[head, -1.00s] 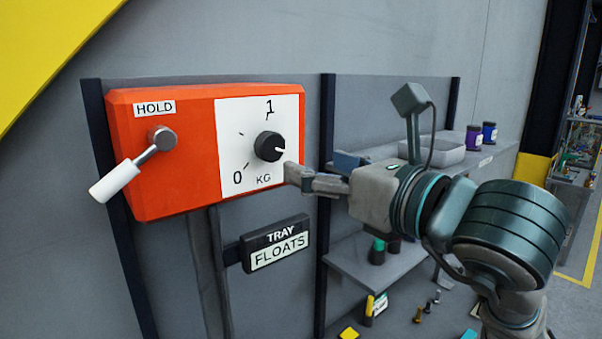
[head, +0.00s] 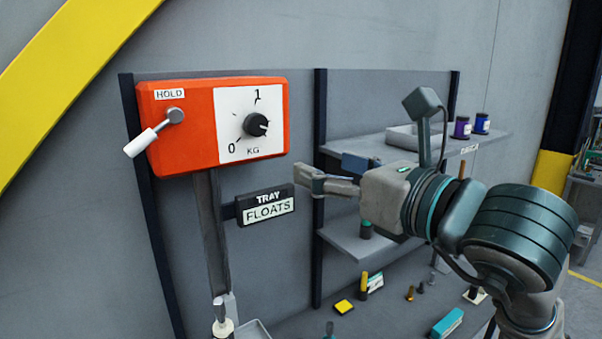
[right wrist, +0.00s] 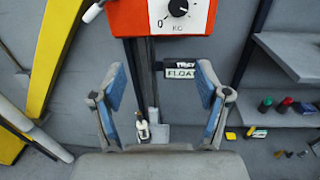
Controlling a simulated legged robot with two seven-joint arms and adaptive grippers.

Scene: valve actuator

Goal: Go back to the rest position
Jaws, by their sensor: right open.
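My right gripper (head: 306,180) is open and empty in the head view, in front of the panel just right of the TRAY FLOATS sign (head: 265,206). In the right wrist view its two blue-padded fingers (right wrist: 160,90) stand wide apart with nothing between them but background. The orange box (head: 188,148) is above and left of the gripper, apart from it. It carries a black dial knob (head: 256,125) on a white 0 to 1 KG scale and a white-handled HOLD lever (head: 150,138) tilted down to the left. My left gripper is not in view.
Shelves (head: 360,240) stand to the right behind my right arm, with a grey tray (head: 412,137) and purple and blue jars (head: 472,126) on top. Small parts and a teal box (head: 447,323) lie on the lower surface. A yellow beam (head: 70,70) crosses the upper left.

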